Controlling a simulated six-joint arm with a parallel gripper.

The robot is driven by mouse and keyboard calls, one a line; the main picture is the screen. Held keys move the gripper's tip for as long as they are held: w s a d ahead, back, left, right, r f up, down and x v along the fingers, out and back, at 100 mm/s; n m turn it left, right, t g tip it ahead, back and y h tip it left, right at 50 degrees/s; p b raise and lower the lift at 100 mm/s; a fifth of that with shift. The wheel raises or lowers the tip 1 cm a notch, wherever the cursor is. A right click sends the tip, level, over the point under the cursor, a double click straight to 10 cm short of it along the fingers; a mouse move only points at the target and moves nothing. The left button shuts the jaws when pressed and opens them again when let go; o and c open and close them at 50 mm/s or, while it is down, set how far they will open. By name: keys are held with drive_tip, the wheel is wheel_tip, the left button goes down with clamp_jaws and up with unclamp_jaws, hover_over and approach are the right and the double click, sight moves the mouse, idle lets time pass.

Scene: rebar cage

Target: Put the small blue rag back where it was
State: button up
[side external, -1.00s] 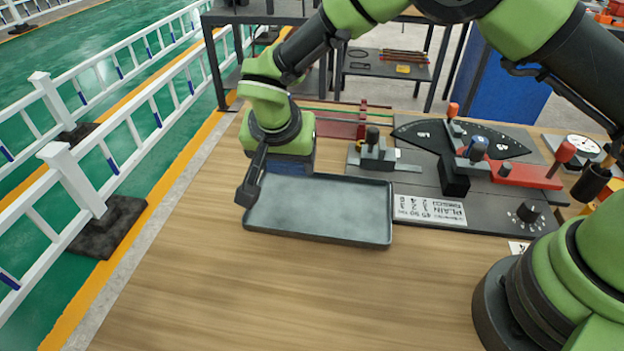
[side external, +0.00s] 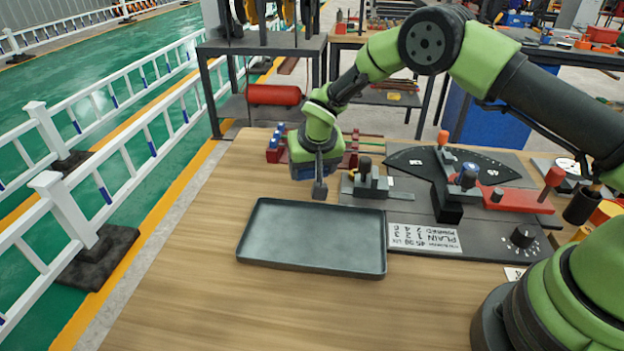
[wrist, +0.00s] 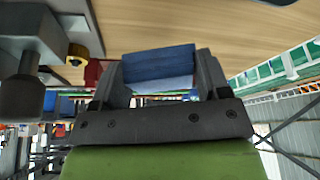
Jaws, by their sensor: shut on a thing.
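My gripper (side external: 319,190) hangs just beyond the far edge of the dark grey tray (side external: 310,243) in the side view, clear of the tray's floor. In the wrist view my gripper (wrist: 160,75) is shut on the small blue rag (wrist: 158,63), which spans the gap between the two fingers. A bit of the blue rag (side external: 302,172) also shows beside the fingers in the side view, mostly hidden by the wrist. The tray is empty on the wooden table.
A dark angle-stop machine (side external: 440,195) with red levers and a printed plate stands right of the tray. A red fixture with blue parts (side external: 275,152) lies behind my gripper. The wooden table (side external: 185,265) is clear left and in front. A white fence (side external: 62,210) runs at left.

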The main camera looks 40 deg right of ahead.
sight(313, 176)
drive_tip(key=shift+f, duration=1.7)
drive_tip(key=shift+f, duration=0.1)
drive_tip(key=o, duration=0.9)
drive_tip(key=v, duration=1.2)
